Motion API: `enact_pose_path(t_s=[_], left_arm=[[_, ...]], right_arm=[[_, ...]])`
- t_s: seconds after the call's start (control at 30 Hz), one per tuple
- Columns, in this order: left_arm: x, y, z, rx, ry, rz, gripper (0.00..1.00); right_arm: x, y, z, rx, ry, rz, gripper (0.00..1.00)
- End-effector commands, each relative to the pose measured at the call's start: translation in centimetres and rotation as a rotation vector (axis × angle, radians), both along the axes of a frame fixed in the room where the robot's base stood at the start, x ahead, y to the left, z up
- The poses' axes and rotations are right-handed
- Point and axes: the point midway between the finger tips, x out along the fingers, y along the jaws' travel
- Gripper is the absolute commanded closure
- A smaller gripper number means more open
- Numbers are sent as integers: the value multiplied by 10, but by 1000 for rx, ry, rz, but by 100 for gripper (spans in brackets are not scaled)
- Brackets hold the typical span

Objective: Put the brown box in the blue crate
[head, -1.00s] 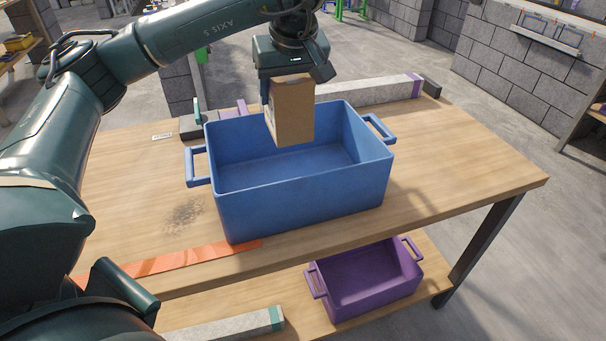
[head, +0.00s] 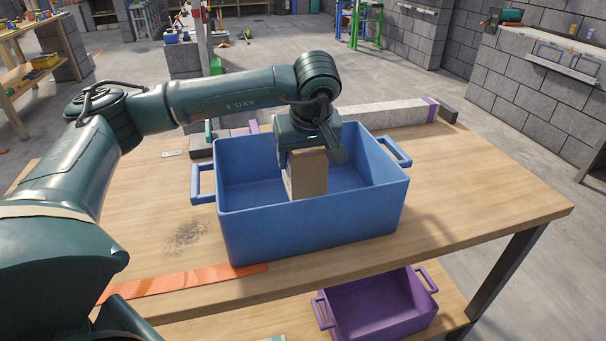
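The blue crate (head: 315,225) stands on the wooden table, open side up, with a handle at each end. My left gripper (head: 308,150) points down over the crate and is shut on the brown box (head: 309,175). The box hangs upright inside the crate's opening, its lower part below the level of the rim. The near wall hides the crate floor, and I cannot tell whether the box touches it. My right gripper is not in view.
A purple crate (head: 380,305) sits on the shelf under the table (head: 480,205). An orange strip (head: 185,285) lies along the table's front edge. A long grey beam (head: 385,114) lies behind the blue crate. The table's right side is clear.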

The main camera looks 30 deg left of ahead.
Motion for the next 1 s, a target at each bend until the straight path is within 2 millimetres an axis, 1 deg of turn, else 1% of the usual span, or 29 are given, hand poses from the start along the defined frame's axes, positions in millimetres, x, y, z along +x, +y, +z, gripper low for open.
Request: enact_pose_path(t_s=[0.1, 0.23, 0.33, 0.57, 0.67, 0.7, 0.93, 0.97, 1.0], left_arm=[[-1, 0, -20, 1, 1, 1, 74], [0, 0, -38, 0, 0, 0, 74], [0, 0, -43, 1, -2, 1, 74], [0, 0, -43, 0, -3, 0, 74], [0, 0, -46, -1, -2, 0, 74], [0, 0, -48, 0, 0, 0, 36], [0, 0, -46, 0, 0, 0, 17], [0, 0, -46, 0, 0, 0, 15], [0, 0, -46, 0, 0, 0, 15]], right_arm=[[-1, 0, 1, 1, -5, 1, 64], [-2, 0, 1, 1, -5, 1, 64], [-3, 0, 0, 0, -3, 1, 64], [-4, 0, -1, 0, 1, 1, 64], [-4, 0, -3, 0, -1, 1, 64], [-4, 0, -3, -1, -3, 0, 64], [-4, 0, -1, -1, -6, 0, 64], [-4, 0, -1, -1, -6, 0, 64], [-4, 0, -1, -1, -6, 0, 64]])
